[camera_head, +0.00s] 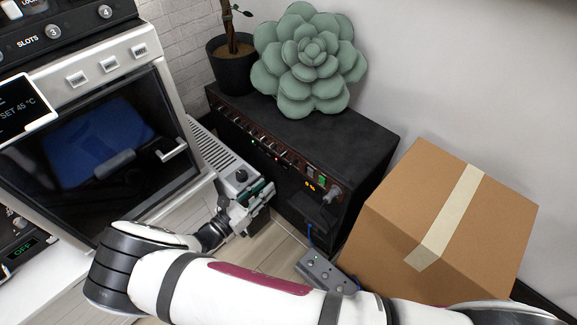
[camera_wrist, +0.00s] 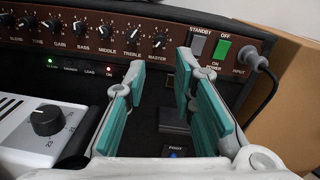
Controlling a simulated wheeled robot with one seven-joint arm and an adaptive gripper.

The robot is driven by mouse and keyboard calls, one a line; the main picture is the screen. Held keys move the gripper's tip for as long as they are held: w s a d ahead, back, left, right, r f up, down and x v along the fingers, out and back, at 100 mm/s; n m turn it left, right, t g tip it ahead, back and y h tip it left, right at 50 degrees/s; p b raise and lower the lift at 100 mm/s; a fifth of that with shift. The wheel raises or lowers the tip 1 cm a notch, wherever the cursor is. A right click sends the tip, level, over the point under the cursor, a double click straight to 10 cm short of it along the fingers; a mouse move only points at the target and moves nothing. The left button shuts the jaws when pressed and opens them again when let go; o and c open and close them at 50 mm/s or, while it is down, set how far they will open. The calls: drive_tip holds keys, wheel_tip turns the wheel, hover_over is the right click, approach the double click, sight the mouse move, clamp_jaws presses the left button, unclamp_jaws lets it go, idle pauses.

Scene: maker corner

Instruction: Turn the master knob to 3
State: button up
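The master knob (camera_wrist: 158,42) is a small black knob with a white scale, at the right end of the knob row on the amplifier's brown panel (camera_wrist: 60,38). Its pointer setting is too small to read. My gripper (camera_wrist: 160,78) is open, with two teal-padded fingers apart and nothing between them. Its fingertips point at the panel just below the master knob, without visible contact. In the head view my gripper (camera_head: 258,194) is in front of the black amplifier (camera_head: 345,135), whose small knobs are hard to tell apart.
Left of the master knob are the treble knob (camera_wrist: 132,36) and others. Right are the standby switch (camera_wrist: 198,46), green power switch (camera_wrist: 221,50) and input plug (camera_wrist: 250,60). A grey device with a dial (camera_wrist: 46,120) is lower left. A cardboard box (camera_head: 440,215) stands right.

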sight(291, 163)
drive_tip(key=b+x, duration=0.1)
drive_tip(key=x, duration=0.9)
drive_tip(key=shift+w+d, duration=0.25)
drive_tip(key=shift+w, duration=0.05)
clamp_jaws()
